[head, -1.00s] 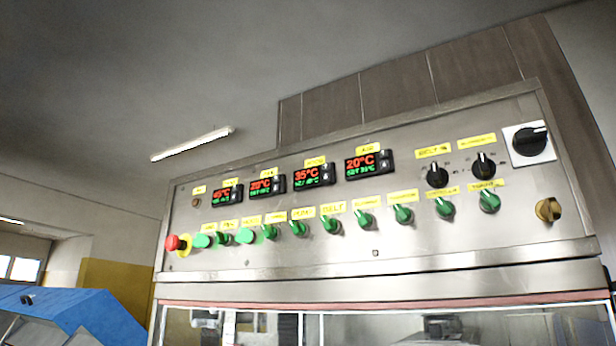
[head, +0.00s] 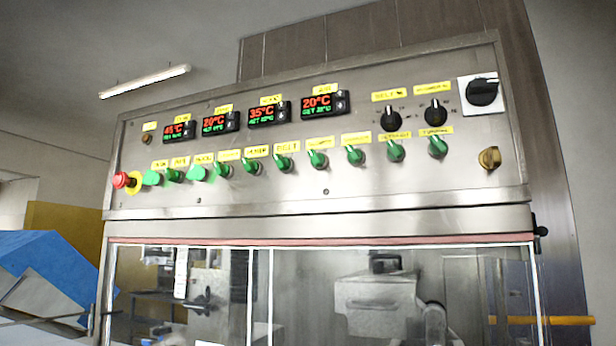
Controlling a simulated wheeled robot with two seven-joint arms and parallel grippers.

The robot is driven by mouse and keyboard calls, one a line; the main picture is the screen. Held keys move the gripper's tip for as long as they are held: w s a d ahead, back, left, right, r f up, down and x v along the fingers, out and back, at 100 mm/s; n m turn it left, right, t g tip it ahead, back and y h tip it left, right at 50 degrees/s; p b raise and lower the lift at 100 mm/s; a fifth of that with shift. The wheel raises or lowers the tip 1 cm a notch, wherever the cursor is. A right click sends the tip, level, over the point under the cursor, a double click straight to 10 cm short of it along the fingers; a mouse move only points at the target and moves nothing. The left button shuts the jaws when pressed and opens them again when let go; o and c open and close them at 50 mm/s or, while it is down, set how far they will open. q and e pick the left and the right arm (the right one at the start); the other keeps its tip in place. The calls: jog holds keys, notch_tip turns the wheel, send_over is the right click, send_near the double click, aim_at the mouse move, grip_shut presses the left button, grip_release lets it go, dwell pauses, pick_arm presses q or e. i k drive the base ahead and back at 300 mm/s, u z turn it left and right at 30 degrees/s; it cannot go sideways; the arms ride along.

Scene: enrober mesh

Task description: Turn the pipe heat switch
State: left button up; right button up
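A steel control panel (head: 330,195) fills the middle of the head view. It carries a row of green switches under yellow labels, among them switches at the left (head: 173,174), middle (head: 285,163) and right (head: 437,146). The label print is too small and blurred for me to tell which one is the pipe heat switch. Neither of my grippers is in view.
A red emergency stop button (head: 121,180) is at the panel's left end. Temperature displays (head: 268,112) and black knobs (head: 390,118) sit above the switches. Clear panes (head: 300,290) are below the panel. A blue machine (head: 50,265) stands at the left.

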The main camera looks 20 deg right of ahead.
aim_at(172, 175)
jog(key=u, duration=0.55)
jog(key=i, duration=0.95)
jog(key=u, duration=0.2)
